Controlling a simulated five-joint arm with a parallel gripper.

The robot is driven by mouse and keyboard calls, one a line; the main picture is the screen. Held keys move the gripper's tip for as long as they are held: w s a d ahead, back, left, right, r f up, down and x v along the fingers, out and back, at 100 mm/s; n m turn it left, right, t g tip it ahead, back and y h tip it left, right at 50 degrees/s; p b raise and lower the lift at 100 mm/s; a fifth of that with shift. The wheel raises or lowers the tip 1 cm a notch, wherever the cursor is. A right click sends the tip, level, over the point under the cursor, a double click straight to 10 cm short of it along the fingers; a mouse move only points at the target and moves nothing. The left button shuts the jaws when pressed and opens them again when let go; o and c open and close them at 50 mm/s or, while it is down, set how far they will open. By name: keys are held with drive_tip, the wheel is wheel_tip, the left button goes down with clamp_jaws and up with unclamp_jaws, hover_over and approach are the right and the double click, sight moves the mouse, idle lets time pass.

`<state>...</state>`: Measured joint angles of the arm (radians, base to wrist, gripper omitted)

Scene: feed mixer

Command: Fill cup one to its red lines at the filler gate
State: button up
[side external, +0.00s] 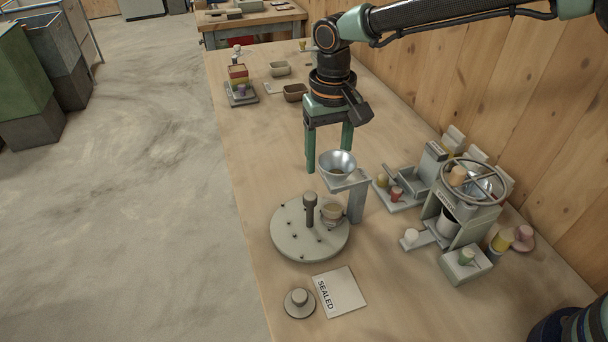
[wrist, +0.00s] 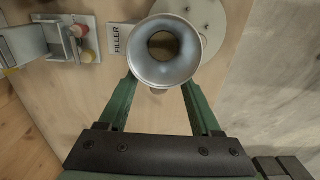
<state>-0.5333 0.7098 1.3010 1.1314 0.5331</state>
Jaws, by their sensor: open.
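A metal funnel (side external: 337,162) sits on a grey bracket above a pale round turntable (side external: 290,243) with a dark upright handle (side external: 310,208). One small cup (side external: 332,211) stands on the turntable below the funnel; I cannot make out red lines or its fill level. My gripper (side external: 329,162) hangs behind the funnel with its green fingers apart and empty. In the wrist view the funnel (wrist: 145,65) lies just beyond the fingertips, beside a FILLER label (wrist: 116,40). The funnel hides most of the cup there.
A grey slide unit with red (side external: 397,193) and yellow knobs stands right of the funnel. Beyond it is a machine with a handwheel (side external: 477,182). A SEALED card (side external: 340,292) and a knobbed disc (side external: 299,303) lie in front. Bowls (side external: 295,92) sit behind. The table's left side is mostly clear.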

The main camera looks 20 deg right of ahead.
drive_tip(key=shift+r, duration=2.2)
drive_tip(key=shift+w+d+r, duration=0.1)
drive_tip(key=shift+d+r, duration=0.05)
drive_tip(key=shift+d, duration=0.05)
drive_tip(key=s+d+r+t, duration=0.1)
drive_tip(key=s+d+r, duration=0.2)
drive_tip(key=d, duration=0.4)
drive_tip(key=s+d+r+t, duration=0.2)
drive_tip(key=s+d+r, duration=0.15)
drive_tip(key=d, duration=0.35)
drive_tip(key=s+d+r+t, duration=0.1)
drive_tip(key=s+d+r, duration=0.25)
drive_tip(key=d, duration=0.25)
drive_tip(key=s+d+f+t, duration=0.1)
drive_tip(key=s+d+f, duration=0.1)
drive_tip(key=s+d, duration=0.3)
drive_tip(key=shift+s+d+t, duration=0.25)
drive_tip(key=shift+s+t, duration=0.05)
